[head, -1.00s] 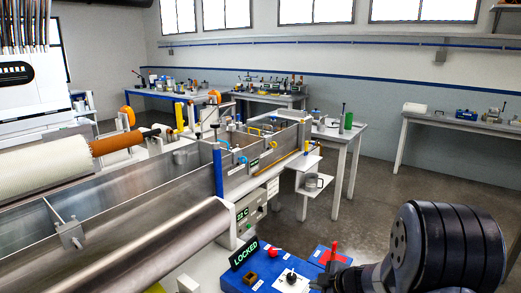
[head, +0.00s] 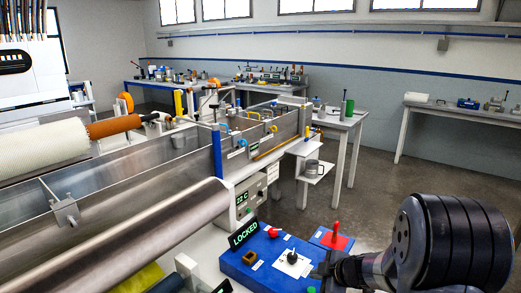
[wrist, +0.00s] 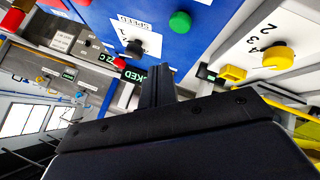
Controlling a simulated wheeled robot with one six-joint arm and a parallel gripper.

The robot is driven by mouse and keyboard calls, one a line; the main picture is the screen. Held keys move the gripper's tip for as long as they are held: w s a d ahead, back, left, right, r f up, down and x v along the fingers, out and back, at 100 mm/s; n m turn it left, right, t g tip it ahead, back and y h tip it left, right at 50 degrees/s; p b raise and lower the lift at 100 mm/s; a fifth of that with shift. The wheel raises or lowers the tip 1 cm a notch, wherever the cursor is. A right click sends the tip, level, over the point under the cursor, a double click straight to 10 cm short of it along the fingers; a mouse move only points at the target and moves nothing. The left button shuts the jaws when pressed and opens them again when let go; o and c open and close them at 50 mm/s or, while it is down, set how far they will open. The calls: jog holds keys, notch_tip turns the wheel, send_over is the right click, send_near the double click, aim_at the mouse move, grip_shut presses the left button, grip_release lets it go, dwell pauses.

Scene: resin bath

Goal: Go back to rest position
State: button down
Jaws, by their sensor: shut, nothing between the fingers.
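My gripper (head: 324,268) is at the right edge of the blue control panel (head: 262,272) in the head view, close to the black knob (head: 292,257) on its white plate. The wrist view shows the two dark fingers (wrist: 157,86) together, with nothing between them. There they cover part of the green-lit "LOCKED" display (wrist: 134,77). The black knob (wrist: 134,48) by the "SPEED" label and a green button (wrist: 180,22) lie beyond the fingers. Whether the gripper touches the panel I cannot tell.
A red lever (head: 336,230) stands upright behind my gripper. A red button (head: 272,232) is on the panel. The long metal bath (head: 110,195) and roller (head: 150,250) fill the left. A shelf with a grey mug (head: 313,168) is beyond. Open floor (head: 375,185) lies at right.

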jog(key=p, duration=0.4)
jog(key=shift+r, duration=0.15)
jog(key=shift+r+p, duration=0.95)
jog(key=shift+p, duration=0.25)
notch_tip(320, 180, down, 3)
jog(key=b, duration=0.4)
jog(key=shift+f, duration=0.15)
jog(key=shift+b, duration=0.8)
jog(key=shift+b, duration=0.4)
